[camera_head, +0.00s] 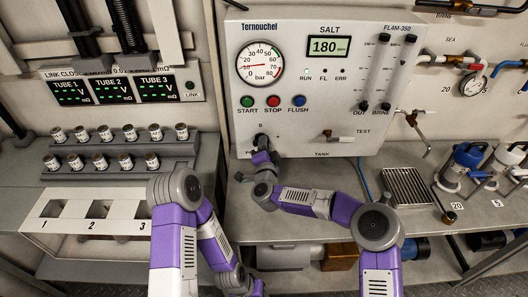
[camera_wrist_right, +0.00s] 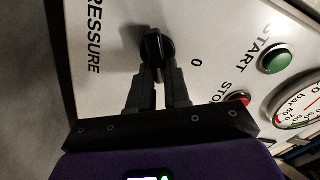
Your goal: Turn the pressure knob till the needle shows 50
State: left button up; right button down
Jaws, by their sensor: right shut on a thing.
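The black pressure knob (camera_head: 261,140) is low on the left of the white Ternouchel panel, partly hidden by my right gripper (camera_head: 262,152). In the right wrist view the knob (camera_wrist_right: 154,44) sits between the fingertips of my right gripper (camera_wrist_right: 158,68), which is shut on it. A printed 0 is beside the knob. The round pressure gauge (camera_head: 260,62) is above it. Its thin red needle points left; I cannot read the exact value. The gauge (camera_wrist_right: 302,106) is cut off in the right wrist view. My left arm shows at lower left, but its fingers do not.
START (camera_head: 247,101), STOP (camera_head: 273,101) and FLUSH (camera_head: 299,100) buttons lie close above the knob. A tap (camera_head: 338,136) sticks out to its right. Vials stand in a grey rack (camera_head: 115,174) at left. A drain grille (camera_head: 407,187) lies on the bench at right.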

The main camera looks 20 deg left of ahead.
jog(key=shift+f+m+b, duration=0.25)
jog(key=shift+m+b, duration=1.35)
jog(key=shift+m, duration=0.5)
jog(key=shift+f+m+b, duration=0.25)
jog(key=shift+m+b, duration=1.3)
jog(key=shift+m, duration=0.55)
jog(key=shift+f+m+b, duration=0.25)
jog(key=shift+m+b, duration=1.35)
jog(key=shift+m, duration=0.5)
jog(key=c, duration=1.1)
grip_release()
jog(key=shift+p+v, duration=0.55)
jog(key=shift+v, duration=3.25)
jog(key=shift+r, duration=0.1)
